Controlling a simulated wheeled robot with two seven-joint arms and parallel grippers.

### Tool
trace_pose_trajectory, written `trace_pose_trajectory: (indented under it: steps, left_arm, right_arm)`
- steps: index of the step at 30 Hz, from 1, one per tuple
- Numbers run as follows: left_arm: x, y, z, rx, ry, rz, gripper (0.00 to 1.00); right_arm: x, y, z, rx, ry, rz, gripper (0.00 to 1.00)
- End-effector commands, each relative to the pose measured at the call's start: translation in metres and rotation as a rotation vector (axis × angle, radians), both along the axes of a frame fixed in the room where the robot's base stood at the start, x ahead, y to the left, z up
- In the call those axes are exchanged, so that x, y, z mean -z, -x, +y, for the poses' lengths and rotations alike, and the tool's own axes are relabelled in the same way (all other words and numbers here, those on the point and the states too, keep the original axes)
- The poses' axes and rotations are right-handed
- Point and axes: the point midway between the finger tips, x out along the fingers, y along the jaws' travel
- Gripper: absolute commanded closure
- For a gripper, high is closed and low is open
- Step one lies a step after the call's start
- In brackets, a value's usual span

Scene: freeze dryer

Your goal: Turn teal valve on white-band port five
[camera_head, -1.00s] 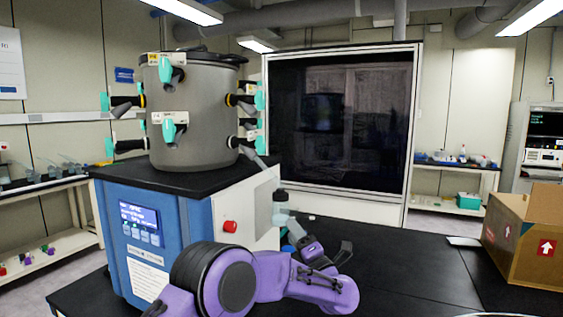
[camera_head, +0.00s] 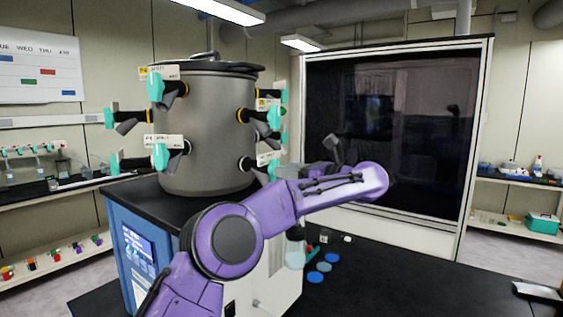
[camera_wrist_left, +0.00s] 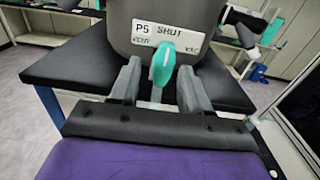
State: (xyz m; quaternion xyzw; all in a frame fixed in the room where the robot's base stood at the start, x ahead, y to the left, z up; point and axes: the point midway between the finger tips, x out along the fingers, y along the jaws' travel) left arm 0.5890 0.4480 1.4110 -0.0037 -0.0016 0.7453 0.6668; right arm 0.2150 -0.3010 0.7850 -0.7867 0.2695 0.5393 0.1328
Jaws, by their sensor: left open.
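The teal valve handle (camera_wrist_left: 161,63) stands in the left wrist view in front of a label (camera_wrist_left: 168,37) reading P5, SHUT, VENT and VAC. My left gripper (camera_wrist_left: 158,80) is open, with one finger on each side of the handle. I cannot tell whether either finger touches it. In the head view my left gripper (camera_head: 306,171) is at the lower right side of the grey drum (camera_head: 208,130), partly hidden by my purple arm. A teal handle there (camera_head: 273,168) is partly covered. My right gripper is out of view.
Other ports with teal handles ring the drum, such as the upper left front one (camera_head: 156,87) and the lower front one (camera_head: 160,157). The drum stands on a blue cabinet (camera_head: 130,215). Blue discs (camera_head: 323,267) lie on the black bench. A dark-fronted enclosure (camera_head: 400,130) stands behind.

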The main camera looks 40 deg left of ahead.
Motion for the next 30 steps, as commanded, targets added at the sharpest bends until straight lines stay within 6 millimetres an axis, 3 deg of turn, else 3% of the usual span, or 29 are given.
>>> trace_pose_trajectory:
  steps: [1,6,14,15,19,30]
  left_arm:
    - [-0.004,0.001,0.01,-0.001,0.003,0.004,0.53]
    - [-0.001,0.004,0.03,-0.001,0.0,0.002,0.53]
    - [0.001,0.004,0.033,0.001,-0.002,0.001,0.53]
    - [0.0,0.004,0.033,0.001,-0.002,0.001,0.56]
    - [0.001,0.004,0.033,0.0,-0.002,0.002,0.99]
    - [0.002,0.004,0.033,0.0,0.002,0.031,1.0]
  right_arm:
    - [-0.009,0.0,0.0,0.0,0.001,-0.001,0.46]
    - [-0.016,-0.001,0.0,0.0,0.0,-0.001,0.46]
    - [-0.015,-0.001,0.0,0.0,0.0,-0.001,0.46]
    - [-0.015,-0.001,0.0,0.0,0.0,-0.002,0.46]
    - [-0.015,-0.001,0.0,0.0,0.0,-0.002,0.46]
    - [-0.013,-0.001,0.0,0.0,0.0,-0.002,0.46]
